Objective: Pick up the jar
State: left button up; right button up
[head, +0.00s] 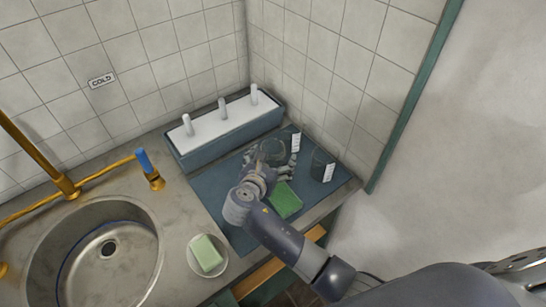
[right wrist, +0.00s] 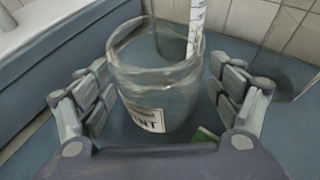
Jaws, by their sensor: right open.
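A clear glass jar (head: 273,151) stands upright on a dark blue mat (head: 226,186) in the head view. In the right wrist view the jar (right wrist: 158,80) has a white label ending in "NT", and a white strip with markings shows at its rim. My right gripper (head: 270,168) is at the jar. In the right wrist view my right gripper (right wrist: 160,98) is open, with one finger on each side of the jar and a visible gap on both sides. My left gripper is not in view.
A dark container (head: 319,168) with a white tag stands right of the jar. A box with white pegs (head: 222,133) stands behind left. A soap dish (head: 207,257) and sink (head: 108,252) are left. Tiled walls close the back.

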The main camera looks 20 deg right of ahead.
aim_at(269, 157)
jog(key=shift+c, duration=0.6)
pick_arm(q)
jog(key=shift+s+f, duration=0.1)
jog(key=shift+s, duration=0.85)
pick_arm(e)
jog(key=c, duration=1.2)
jog(key=shift+r, duration=0.15)
jog(key=shift+c, duration=0.2)
